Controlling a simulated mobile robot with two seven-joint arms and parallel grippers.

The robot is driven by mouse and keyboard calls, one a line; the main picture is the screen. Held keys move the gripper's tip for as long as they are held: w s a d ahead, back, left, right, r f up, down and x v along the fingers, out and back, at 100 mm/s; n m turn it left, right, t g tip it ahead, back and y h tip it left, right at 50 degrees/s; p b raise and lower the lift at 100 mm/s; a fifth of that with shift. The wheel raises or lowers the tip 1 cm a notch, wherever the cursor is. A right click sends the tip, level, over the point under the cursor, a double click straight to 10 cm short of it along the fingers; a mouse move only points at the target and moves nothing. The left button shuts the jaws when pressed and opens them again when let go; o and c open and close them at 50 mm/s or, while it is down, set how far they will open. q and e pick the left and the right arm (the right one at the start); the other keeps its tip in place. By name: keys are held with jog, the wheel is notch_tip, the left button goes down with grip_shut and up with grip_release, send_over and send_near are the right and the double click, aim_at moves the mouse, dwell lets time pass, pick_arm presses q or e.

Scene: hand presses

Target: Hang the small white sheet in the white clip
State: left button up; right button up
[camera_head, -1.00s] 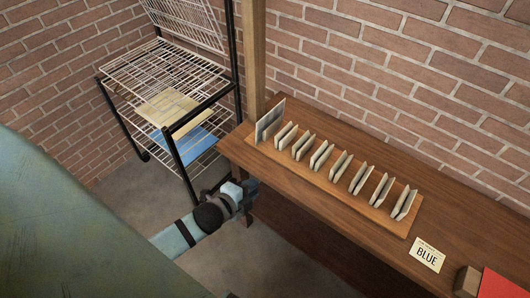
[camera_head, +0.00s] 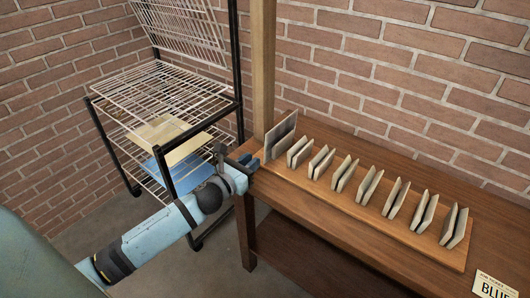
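My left gripper (camera_head: 237,160) is at the left end of the brown table, just left of the wooden board. Its dark fingers look apart, and I see nothing between them. I cannot make out a small white sheet or a white clip in this view. A cream sheet (camera_head: 160,131) and a blue sheet (camera_head: 184,158) lie on lower shelves of the wire rack. My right gripper is not in view.
The wire rack (camera_head: 165,88) stands left of a wooden post (camera_head: 262,70). On the table (camera_head: 330,215), a wooden board (camera_head: 340,212) bears a grey panel (camera_head: 281,137) and several upright pale plates (camera_head: 343,173). A "BLUE" card (camera_head: 493,285) lies at lower right.

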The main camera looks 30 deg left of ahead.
aim_at(265, 158)
pick_arm(q)
jog(key=w, duration=0.5)
jog(key=shift+d, duration=0.2)
jog(key=shift+w, duration=1)
grip_shut()
jog(key=shift+r+p, duration=0.25)
jog(key=shift+p, duration=0.1)
notch_tip(265, 158, up, 6)
jog(key=p, duration=0.6)
jog(key=shift+d+r, duration=0.1)
jog(key=shift+r, duration=0.15)
jog(key=shift+r+p, duration=0.3)
jog(key=shift+p, duration=0.2)
jog(key=shift+f, duration=0.1)
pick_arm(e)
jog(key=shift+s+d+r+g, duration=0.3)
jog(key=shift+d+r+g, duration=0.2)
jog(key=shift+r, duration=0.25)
